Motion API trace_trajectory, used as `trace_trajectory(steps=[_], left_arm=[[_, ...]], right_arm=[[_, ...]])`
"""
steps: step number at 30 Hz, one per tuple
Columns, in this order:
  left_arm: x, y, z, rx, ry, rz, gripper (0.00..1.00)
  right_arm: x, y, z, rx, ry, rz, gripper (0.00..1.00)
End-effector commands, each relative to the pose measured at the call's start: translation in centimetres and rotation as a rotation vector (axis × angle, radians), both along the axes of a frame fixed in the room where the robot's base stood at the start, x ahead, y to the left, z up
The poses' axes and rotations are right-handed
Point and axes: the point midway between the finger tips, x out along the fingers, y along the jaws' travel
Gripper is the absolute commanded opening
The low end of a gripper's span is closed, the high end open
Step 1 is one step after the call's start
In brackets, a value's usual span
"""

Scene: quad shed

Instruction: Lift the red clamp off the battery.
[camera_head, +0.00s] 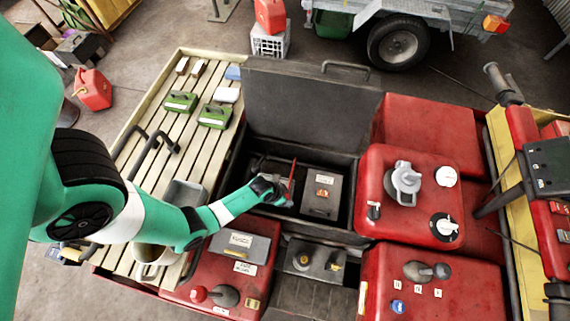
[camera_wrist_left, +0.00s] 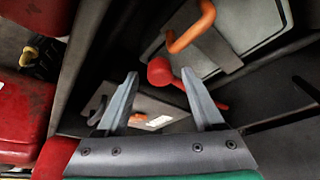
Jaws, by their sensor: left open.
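The battery (camera_head: 318,205) is a dark grey block with an orange mark and a pale label, in the open black box at the middle of the head view. A thin red piece (camera_head: 292,177), apparently the red clamp, shows at its left side, partly hidden by my gripper. In the left wrist view the red piece (camera_wrist_left: 160,72) has a rounded end between the fingertips, and its bar passes behind the right finger. My left gripper (camera_head: 284,192) is in the box, left of the battery. Its fingers (camera_wrist_left: 160,77) are apart; contact with the red piece cannot be told. My right gripper is not in view.
The box's raised black lid (camera_head: 310,105) stands behind it. Red tanks (camera_head: 411,220) lie to the right. A slatted bench (camera_head: 150,180) with green cases (camera_head: 215,116) is at left. A grey block with an orange handle (camera_wrist_left: 191,28) shows in the wrist view.

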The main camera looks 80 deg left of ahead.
Motion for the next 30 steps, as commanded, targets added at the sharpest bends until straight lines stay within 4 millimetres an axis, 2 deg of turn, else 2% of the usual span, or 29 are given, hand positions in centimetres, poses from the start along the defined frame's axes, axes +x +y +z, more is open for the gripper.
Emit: trace_trajectory(steps=[1,12,13,30], left_arm=[[-0.01,0.0,0.03,0.0,0.0,0.0,0.69],[0.0,-0.02,0.03,-0.001,0.0,0.0,0.03],[0.0,-0.02,0.03,-0.001,-0.001,0.0,0.0],[0.05,-0.05,0.06,0.001,-0.001,-0.003,0.0]], right_arm=[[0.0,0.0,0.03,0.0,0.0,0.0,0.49],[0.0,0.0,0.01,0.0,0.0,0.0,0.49],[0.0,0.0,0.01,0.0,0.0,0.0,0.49],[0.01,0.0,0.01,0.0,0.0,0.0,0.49]])
